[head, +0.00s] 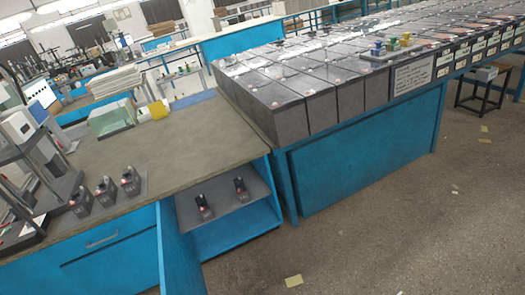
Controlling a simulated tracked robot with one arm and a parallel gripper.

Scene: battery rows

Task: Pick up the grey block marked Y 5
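Three small dark grey blocks with reddish spots stand in a row on the workbench: the left one (80,204), the middle one (106,192) and the right one (130,182). Two similar blocks, one on the left (204,208) and one on the right (241,190), stand on a grey shelf (222,209) inside the blue bench below the top. Their markings are too small to read, so I cannot tell which is Y 5. My gripper is not in view.
The brown workbench top (170,145) holds dark equipment (35,165) at the left. A blue panel (180,250) stands at the left of the shelf opening. Large grey batteries (304,115) fill a blue stand at right. The floor (380,235) in front is mostly clear.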

